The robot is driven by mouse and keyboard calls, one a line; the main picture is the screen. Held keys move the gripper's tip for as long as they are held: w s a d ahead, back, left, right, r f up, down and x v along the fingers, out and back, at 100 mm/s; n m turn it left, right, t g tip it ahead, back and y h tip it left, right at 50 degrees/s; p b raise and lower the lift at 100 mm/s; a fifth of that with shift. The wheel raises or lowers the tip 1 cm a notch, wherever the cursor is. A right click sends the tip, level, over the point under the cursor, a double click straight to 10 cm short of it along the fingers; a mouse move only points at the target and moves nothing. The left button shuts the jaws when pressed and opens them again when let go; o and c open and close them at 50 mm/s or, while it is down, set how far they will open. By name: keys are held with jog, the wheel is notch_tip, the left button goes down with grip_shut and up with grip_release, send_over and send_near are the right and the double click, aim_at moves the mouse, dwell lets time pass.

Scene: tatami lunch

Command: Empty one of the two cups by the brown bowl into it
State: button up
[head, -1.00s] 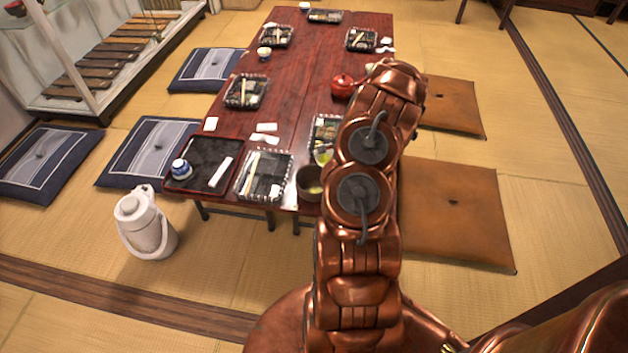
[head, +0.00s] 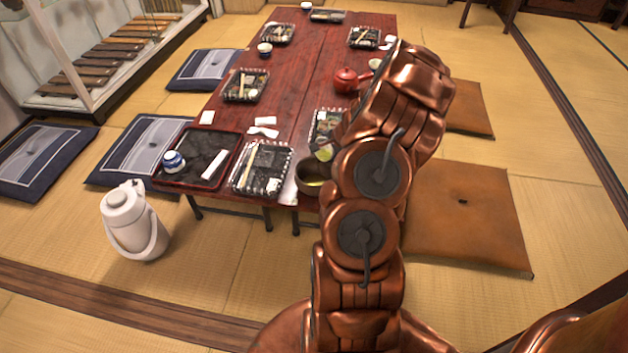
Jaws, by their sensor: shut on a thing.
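The brown bowl (head: 306,184) stands at the near edge of the red table, beside my arm. Its right part is hidden by my arm, and a little yellow-green shows inside it. Just above it in the picture is a small rounded yellow-green patch (head: 325,152), which looks like tea in a cup partly behind my arm. I cannot tell whether this cup is held or tilted. A second cup by the bowl does not show. My gripper is hidden behind my copper arm, so its fingers and anything in them cannot be seen.
A black tray (head: 188,184) with a blue-white cup (head: 174,162) and a clear lunch box (head: 250,180) lie left of the bowl. A red teapot (head: 346,80) stands farther back. A white jug (head: 130,220) stands on the floor; brown cushions (head: 465,215) lie right.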

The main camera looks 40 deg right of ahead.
jog(key=a+h+b, duration=0.1)
jog(key=a+b, duration=0.1)
jog(key=b, duration=0.3)
jog(key=shift+w+a+n+h, duration=0.1)
jog(key=shift+a+n+h, duration=0.05)
jog(key=shift+n+h, duration=0.15)
jog(key=shift+r, duration=0.3)
jog(key=shift+d, duration=0.35)
jog(key=shift+h+b, duration=0.3)
jog(key=shift+b, duration=0.4)
